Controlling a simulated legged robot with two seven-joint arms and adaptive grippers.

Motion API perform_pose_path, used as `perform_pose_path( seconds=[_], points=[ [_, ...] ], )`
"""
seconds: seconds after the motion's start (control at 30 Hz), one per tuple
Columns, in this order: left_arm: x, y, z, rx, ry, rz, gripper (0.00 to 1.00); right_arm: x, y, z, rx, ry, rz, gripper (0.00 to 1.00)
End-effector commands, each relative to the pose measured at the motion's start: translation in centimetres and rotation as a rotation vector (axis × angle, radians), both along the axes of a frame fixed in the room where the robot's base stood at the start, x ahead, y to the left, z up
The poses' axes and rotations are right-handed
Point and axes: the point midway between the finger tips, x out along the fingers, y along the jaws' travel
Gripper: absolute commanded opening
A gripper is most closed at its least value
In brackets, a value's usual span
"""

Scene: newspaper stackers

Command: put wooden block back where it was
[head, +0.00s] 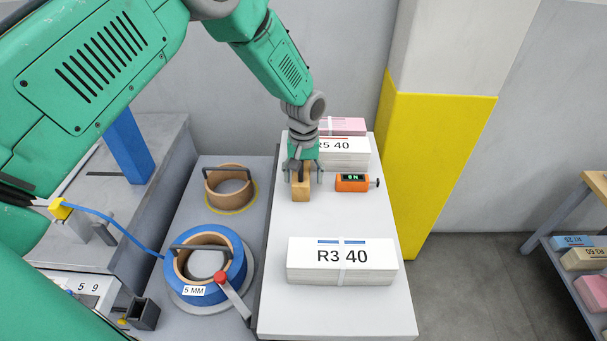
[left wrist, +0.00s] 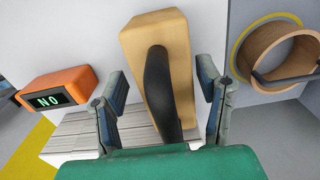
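A light wooden block (head: 301,187) with a dark handle is on the white table, left of the orange device. It also shows large in the left wrist view (left wrist: 155,50), with the dark curved handle (left wrist: 160,90) along its near face. My left gripper (head: 304,174) is above the block, pointing down. Its two fingers (left wrist: 165,100) are apart, one on each side of the block and handle, with visible gaps. Whether the block's underside touches the table is hidden. My right gripper is in neither view.
An orange device (head: 352,182) reading "NO" in the left wrist view (left wrist: 58,92) sits right of the block. Paper stacks R5 40 (head: 345,152) and R3 40 (head: 342,260) lie behind and in front. A blue strap roll (head: 208,265) and a brown ring (head: 229,188) stand left.

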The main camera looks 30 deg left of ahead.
Motion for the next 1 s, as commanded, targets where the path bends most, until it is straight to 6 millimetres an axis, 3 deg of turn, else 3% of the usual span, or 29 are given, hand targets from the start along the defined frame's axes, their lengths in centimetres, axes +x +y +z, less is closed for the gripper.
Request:
perform_pose_path(
  seconds=[0.27, 0.7, 1.0],
  points=[
    [0.1, 0.1, 1.1, -0.001, -0.003, 0.001, 0.59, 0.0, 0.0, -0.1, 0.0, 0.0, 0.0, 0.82],
    [0.2, 0.1, 9.8, -0.001, -0.004, 0.0, 0.59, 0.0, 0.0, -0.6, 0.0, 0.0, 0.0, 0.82],
    [0.1, 0.1, 12.0, -0.001, 0.0, 0.0, 0.59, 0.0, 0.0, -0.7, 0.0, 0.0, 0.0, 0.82]
  ],
)
